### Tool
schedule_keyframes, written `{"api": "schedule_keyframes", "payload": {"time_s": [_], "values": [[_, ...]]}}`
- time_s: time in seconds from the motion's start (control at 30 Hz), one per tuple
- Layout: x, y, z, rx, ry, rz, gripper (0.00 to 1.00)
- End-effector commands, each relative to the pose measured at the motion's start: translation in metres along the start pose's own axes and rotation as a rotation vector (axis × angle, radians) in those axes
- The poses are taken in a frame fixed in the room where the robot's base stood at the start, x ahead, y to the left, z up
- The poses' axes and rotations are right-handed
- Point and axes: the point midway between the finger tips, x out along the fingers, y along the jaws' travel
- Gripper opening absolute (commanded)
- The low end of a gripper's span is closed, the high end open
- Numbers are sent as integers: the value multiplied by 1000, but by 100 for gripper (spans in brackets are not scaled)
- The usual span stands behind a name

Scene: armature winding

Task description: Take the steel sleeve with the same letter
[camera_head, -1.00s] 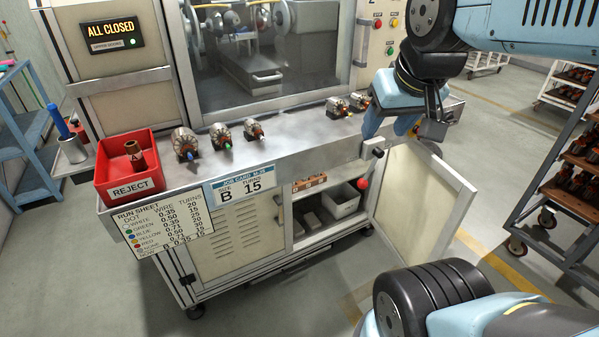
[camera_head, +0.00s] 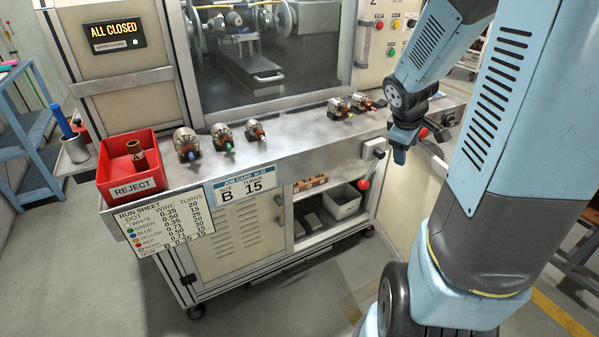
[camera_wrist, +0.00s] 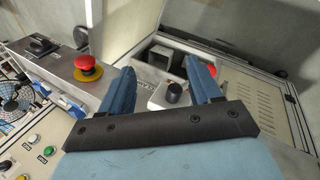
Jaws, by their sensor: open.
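The job card (camera_head: 241,186) on the bench front reads size B, turns 15. I cannot make out a steel sleeve or a sleeve's letter for certain. The open cabinet below the bench holds a light bin (camera_head: 341,204), small grey blocks (camera_head: 307,222) and a brown rack (camera_head: 310,183). My gripper (camera_head: 401,150) hangs at the bench's right front edge, above and right of the cabinet opening. In the wrist view my gripper (camera_wrist: 160,70) is open, with a black knob (camera_wrist: 174,92) showing between the fingers and the cabinet interior beyond.
Several armatures with coloured tips (camera_head: 186,146) stand along the bench top. A red reject bin (camera_head: 112,180) holds a brown piece marked A (camera_head: 137,157). A red-ball lever (camera_head: 363,185) sticks out by the cabinet. A red stop button (camera_wrist: 85,66) is left of my fingers.

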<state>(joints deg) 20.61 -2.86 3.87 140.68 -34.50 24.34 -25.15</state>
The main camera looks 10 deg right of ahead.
Motion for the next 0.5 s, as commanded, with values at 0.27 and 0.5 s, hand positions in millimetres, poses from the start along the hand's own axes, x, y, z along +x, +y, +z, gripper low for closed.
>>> {"api": "schedule_keyframes", "payload": {"time_s": [0.27,0.5], "values": [[92,6,7,-228,8,-65,63],[157,2,-2,-347,80,-112,63]]}}
